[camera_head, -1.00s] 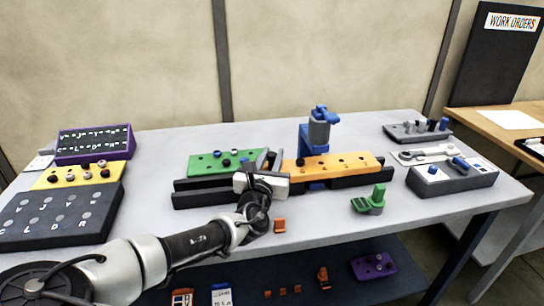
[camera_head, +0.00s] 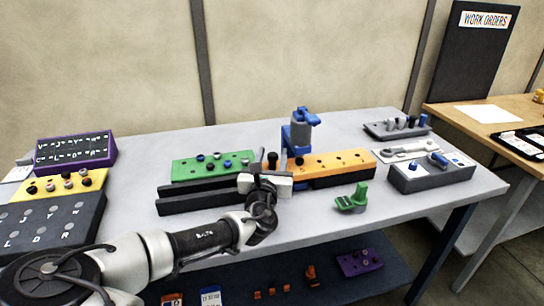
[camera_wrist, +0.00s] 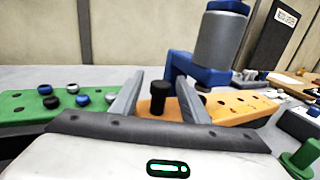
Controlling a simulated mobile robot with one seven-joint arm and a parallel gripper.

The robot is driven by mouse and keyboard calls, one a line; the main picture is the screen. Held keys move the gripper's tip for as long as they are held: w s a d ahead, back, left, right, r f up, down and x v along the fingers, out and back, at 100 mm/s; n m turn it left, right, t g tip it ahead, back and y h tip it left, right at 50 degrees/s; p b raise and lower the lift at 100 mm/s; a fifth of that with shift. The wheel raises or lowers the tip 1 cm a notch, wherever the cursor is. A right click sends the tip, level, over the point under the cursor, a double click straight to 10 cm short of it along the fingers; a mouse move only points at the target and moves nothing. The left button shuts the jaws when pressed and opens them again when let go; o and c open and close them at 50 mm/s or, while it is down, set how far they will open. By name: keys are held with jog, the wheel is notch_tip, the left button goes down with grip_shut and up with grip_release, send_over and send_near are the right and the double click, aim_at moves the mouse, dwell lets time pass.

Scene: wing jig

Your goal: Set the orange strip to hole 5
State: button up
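The orange strip (camera_head: 345,163) lies on the dark rail (camera_head: 345,180), right of the green strip (camera_head: 190,170); it has a row of dark holes. It also shows in the wrist view (camera_wrist: 228,106). A black peg (camera_wrist: 159,97) stands upright at the strip's left end. My gripper (camera_head: 264,165) is over that left end. In the wrist view its two fingers are apart, one on each side of the peg, with visible gaps. A blue and grey clamp-like device (camera_head: 299,131) stands behind the strip. My gripper hides the strip's left end in the head view.
A green L-shaped piece (camera_head: 352,200) stands on the table in front of the strip. A grey block (camera_head: 432,174) and a grey tray of pegs (camera_head: 397,128) are at the right. Lettered panels and a yellow strip (camera_head: 68,185) are at the left.

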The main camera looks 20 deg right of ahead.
jog(key=p+v, duration=1)
jog(key=v, duration=0.6)
jog(key=shift+s+a+r, duration=0.1)
jog(key=shift+s+a, duration=0.1)
jog(key=shift+s+p, duration=0.4)
jog(key=shift+s, duration=0.1)
jog(key=shift+a, duration=0.1)
